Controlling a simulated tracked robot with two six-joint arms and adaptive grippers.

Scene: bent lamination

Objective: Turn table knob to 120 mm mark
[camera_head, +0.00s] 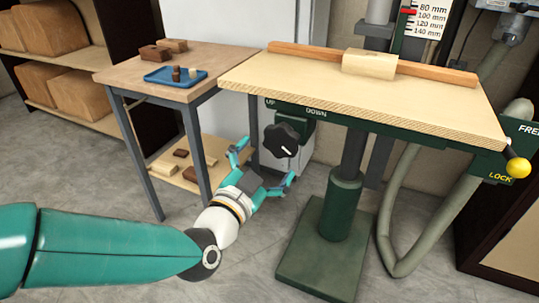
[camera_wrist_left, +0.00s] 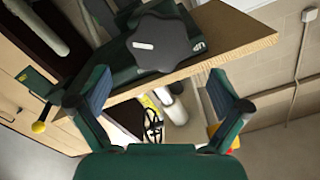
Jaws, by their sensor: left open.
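The black lobed knob (camera_head: 282,140) sits under the front edge of the wooden table top (camera_head: 350,95), by the UP and DOWN labels. My left gripper (camera_head: 264,166) is open, its fingers spread in front of and slightly below the knob, apparently not touching it. In the left wrist view the knob (camera_wrist_left: 162,42) with its white mark lies beyond and between the open fingertips (camera_wrist_left: 158,92). The height scale (camera_head: 428,20) stands behind the table. Its red pointer (camera_head: 408,11) is near the 80 and 100 mm labels. My right gripper is not in view.
A yellow ball handle (camera_head: 518,167) sits at the right end, between FREE and LOCK labels. A wood block (camera_head: 369,64) lies against the fence on the table. A side table (camera_head: 165,92) with a blue tray (camera_head: 175,77) stands left. The green column (camera_head: 343,205) stands below.

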